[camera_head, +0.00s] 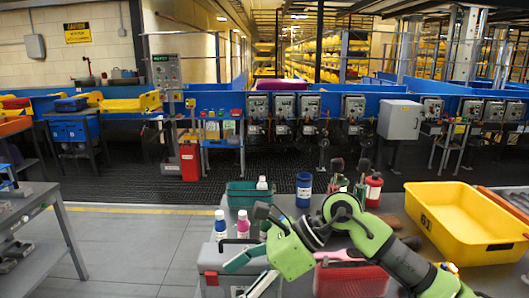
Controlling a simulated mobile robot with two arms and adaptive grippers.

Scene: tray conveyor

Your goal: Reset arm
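My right arm, bright green and dark grey, comes in from the lower right and reaches left over the table. My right gripper (243,274) is at its left end, above the grey box (210,257) at the front of the table. Its fingers look spread apart, and I see nothing held between them. My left arm and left gripper are not in view.
A yellow bin (470,250) stands at the table's right. A red basket (350,283) lies under my arm. Floor is open at left.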

